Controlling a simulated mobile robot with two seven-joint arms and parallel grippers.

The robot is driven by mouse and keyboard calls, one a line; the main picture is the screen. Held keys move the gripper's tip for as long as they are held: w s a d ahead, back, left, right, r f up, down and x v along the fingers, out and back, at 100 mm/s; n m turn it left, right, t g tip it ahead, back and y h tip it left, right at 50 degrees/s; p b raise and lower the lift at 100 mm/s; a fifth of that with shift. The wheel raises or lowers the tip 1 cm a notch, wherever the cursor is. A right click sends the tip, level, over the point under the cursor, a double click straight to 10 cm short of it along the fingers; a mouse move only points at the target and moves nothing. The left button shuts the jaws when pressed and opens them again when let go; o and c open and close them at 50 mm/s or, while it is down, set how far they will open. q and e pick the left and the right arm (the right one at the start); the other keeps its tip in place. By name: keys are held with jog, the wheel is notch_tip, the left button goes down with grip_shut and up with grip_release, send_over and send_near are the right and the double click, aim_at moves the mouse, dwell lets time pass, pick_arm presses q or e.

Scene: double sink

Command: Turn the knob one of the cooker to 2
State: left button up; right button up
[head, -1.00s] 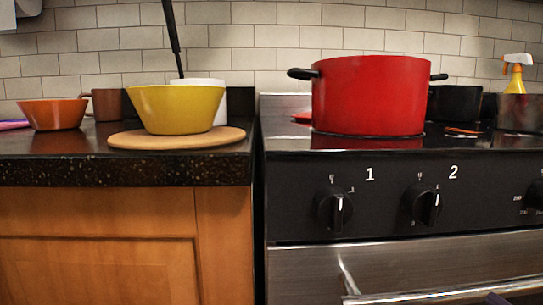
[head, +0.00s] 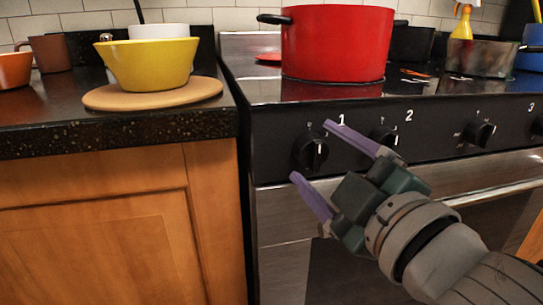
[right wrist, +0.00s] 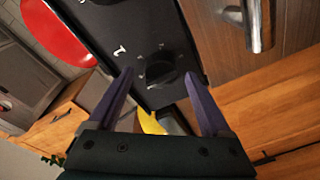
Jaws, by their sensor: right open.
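Knob one (head: 311,151) is a black round knob with a white pointer mark, on the black cooker panel below and left of the white "1". It also shows in the right wrist view (right wrist: 161,76), ahead of the fingers. My right gripper (head: 322,152) comes in from the lower right, with two purple fingers spread apart and empty. In the head view its tips are on either side of the knob's outline. In the right wrist view the gripper (right wrist: 165,85) points at the knob; whether the fingers reach around it cannot be told. My left gripper is not in view.
Knob two (head: 385,138) is just behind the gripper, with another knob (head: 479,133) further right. A steel oven handle (head: 500,190) runs below the panel. A red pot (head: 337,42) stands on the hob. A yellow bowl (head: 148,64) rests on a round board (head: 205,91).

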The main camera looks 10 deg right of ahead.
jog(key=shift+w, duration=0.35)
jog(key=shift+c, duration=0.4)
grip_shut()
